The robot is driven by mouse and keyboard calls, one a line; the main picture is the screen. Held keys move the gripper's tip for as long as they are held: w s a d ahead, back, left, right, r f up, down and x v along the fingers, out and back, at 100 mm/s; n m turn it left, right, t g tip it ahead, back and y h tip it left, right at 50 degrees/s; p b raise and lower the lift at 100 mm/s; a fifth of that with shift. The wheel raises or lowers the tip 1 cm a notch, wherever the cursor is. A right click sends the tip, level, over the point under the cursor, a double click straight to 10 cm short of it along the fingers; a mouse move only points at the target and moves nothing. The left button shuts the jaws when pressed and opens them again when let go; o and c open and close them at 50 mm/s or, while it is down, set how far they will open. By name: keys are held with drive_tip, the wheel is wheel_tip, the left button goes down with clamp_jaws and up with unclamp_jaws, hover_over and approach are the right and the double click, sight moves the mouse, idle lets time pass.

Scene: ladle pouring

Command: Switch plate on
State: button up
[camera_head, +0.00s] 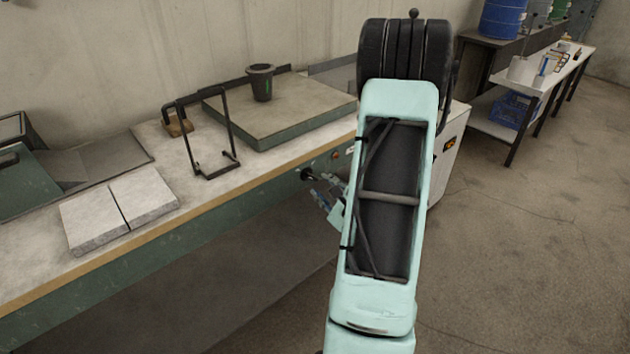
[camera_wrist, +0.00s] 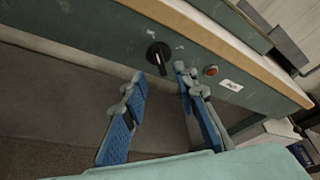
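A black rotary knob (camera_head: 307,174) sits on the green front panel of the bench, below the plate (camera_head: 285,134). In the wrist view the knob (camera_wrist: 158,53) is just beyond my fingertips, with a pale mark along its raised grip. A small red-orange button or lamp (camera_wrist: 210,70) is right of it. My gripper (camera_wrist: 160,76) is open, its blue-padded fingers apart and nothing between them; it appears close to the knob, but contact cannot be told. In the head view my gripper (camera_head: 325,196) is partly hidden behind my arm.
A dark cup (camera_head: 261,82) stands on the plate. A black wire stand (camera_head: 209,140) and pale slabs (camera_head: 118,208) are further left on the bench. The bench's wooden edge (camera_wrist: 228,45) overhangs the panel above the knob. A shelf table (camera_head: 540,85) stands at the back right.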

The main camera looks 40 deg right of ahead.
sight(313, 178)
drive_tip(key=x, duration=0.6)
drive_tip(key=shift+w+r, duration=0.1)
drive_tip(key=shift+c, duration=0.4)
clamp_jaws()
